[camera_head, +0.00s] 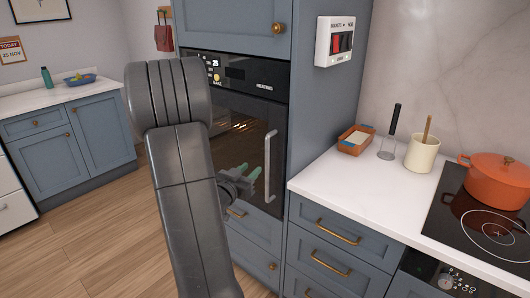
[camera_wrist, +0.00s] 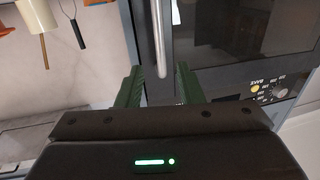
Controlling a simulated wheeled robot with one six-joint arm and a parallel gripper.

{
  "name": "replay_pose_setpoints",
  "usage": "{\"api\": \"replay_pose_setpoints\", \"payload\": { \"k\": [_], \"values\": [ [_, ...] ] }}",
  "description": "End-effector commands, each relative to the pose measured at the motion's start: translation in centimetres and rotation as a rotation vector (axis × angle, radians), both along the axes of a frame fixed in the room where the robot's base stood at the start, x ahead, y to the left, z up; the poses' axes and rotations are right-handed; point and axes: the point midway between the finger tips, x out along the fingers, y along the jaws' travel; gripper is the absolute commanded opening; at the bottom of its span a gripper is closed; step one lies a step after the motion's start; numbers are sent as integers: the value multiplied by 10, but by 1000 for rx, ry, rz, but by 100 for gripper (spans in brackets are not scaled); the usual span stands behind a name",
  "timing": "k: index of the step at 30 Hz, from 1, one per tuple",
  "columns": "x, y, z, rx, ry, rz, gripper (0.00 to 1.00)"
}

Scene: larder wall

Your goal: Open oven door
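The oven (camera_head: 235,75) is built into a tall blue cabinet. Its dark glass door (camera_head: 230,130) looks closed, with a vertical silver handle (camera_head: 269,165) near its right edge. My gripper (camera_head: 248,171) has green fingers and is in front of the door, just left of the handle in the head view. In the wrist view the fingers are apart and empty, and the handle (camera_wrist: 158,42) lines up with the gap between them (camera_wrist: 159,78). I see no contact with the handle. My arm hides the door's left part in the head view.
A white counter (camera_head: 330,182) juts out right of the oven, with a wooden box (camera_head: 356,140), a utensil crock (camera_head: 422,154) and an orange pot (camera_head: 495,181) on a hob. Blue drawers (camera_head: 335,240) are below. Wooden floor (camera_head: 110,235) is free at the left.

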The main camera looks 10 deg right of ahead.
Motion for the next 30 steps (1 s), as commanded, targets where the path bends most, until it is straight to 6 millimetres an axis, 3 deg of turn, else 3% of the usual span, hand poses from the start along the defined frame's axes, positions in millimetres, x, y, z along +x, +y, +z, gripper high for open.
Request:
{"api": "replay_pose_setpoints", "payload": {
  "k": [15,21,30],
  "values": [
    [77,-68,1,1,0,-1,33],
    [90,-78,1,1,0,1,33],
    [92,-80,0,1,0,2,33]
  ]
}}
